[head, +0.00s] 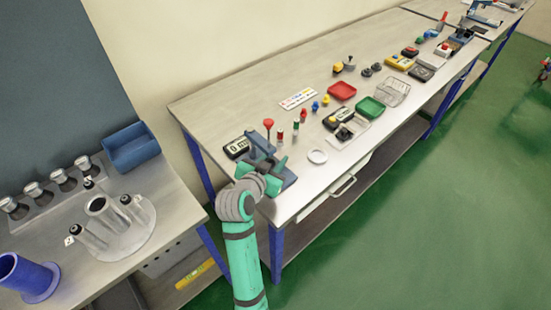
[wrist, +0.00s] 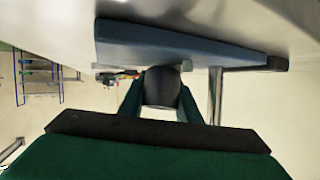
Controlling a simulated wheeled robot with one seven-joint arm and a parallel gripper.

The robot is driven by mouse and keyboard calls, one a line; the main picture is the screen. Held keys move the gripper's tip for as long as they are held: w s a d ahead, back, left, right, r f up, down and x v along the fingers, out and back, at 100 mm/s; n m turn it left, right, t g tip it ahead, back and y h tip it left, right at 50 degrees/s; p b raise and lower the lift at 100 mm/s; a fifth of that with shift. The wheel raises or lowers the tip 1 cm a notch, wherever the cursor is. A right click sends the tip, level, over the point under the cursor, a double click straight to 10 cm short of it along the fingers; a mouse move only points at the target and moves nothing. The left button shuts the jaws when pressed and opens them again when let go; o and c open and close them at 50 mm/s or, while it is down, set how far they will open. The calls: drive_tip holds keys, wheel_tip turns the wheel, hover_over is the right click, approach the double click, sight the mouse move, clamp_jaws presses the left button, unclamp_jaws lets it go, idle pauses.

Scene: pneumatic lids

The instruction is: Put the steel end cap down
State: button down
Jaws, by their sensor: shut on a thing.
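My gripper (head: 265,168) is at the near left corner of the long bench, by a blue-grey stand (head: 262,143). In the wrist view, my gripper (wrist: 161,92) has its two green fingers shut on a dark grey rounded piece (wrist: 162,86), which I take to be the steel end cap. The piece sits close to the blue-grey slab (wrist: 180,48) of the stand; I cannot tell whether they touch. In the head view the held piece is hidden by my gripper and the stand. Several steel-topped caps (head: 33,189) stand in a rack on the left table.
The left table holds a round fixture (head: 137,236) with upright cylinders, a blue bin (head: 131,147) and a blue cup (head: 27,276). Bare bench lies at the front right.

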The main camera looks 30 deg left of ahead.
drive_tip(key=shift+f, duration=0.15)
drive_tip(key=c, duration=1.3)
unclamp_jaws()
